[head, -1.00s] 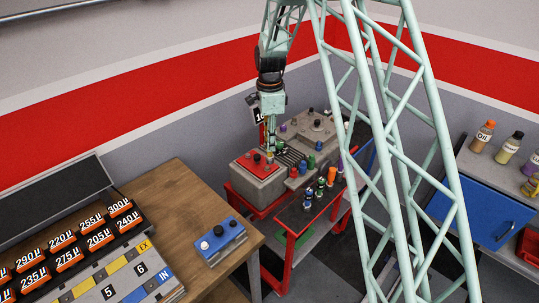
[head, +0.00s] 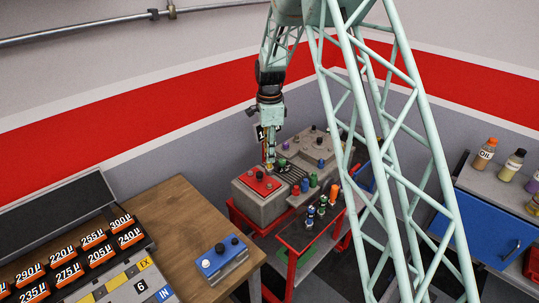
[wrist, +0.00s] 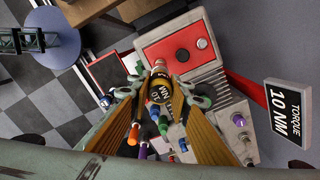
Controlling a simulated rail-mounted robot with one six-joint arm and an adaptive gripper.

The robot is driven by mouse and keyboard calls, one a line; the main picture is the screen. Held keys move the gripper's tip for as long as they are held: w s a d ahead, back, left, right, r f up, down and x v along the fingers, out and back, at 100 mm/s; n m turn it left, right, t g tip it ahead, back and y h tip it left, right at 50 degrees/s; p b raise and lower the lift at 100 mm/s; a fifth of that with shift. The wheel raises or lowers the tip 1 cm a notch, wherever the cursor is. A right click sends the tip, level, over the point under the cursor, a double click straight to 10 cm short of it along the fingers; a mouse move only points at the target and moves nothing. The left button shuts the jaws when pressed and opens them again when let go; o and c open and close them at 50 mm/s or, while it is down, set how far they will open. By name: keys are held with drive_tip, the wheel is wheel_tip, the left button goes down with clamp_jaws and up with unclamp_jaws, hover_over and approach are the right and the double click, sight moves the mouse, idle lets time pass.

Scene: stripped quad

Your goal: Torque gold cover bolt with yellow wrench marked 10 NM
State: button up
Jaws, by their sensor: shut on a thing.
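My gripper (wrist: 160,92) is shut on the yellow wrench (wrist: 158,72), whose dark band with the marking 10 NM shows between the fingers in the wrist view. In the head view my gripper (head: 269,158) points down over the grey engine block (head: 262,208), behind the red cover (head: 258,185). The red cover (wrist: 168,50) lies just beyond the fingers in the wrist view. I cannot make out the gold bolt or whether the wrench touches it; the fingers and wrench hide the area below.
A sign reading TORQUE 10 NM (wrist: 288,108) stands to the right in the wrist view. Several coloured tools (head: 315,208) stand on the red cart (head: 292,238). A wooden table (head: 180,222) with a blue box (head: 222,258) is at the left.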

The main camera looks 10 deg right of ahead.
sight(269, 167)
drive_tip(key=shift+f+b, duration=1.4)
drive_tip(key=shift+f, duration=1.25)
drive_tip(key=shift+f, duration=0.1)
drive_tip(key=shift+n, duration=1)
drive_tip(key=shift+n+b, duration=0.35)
drive_tip(key=shift+n, duration=0.05)
drive_tip(key=shift+n, duration=0.9)
drive_tip(key=shift+f+b, duration=1)
drive_tip(key=shift+f, duration=0.25)
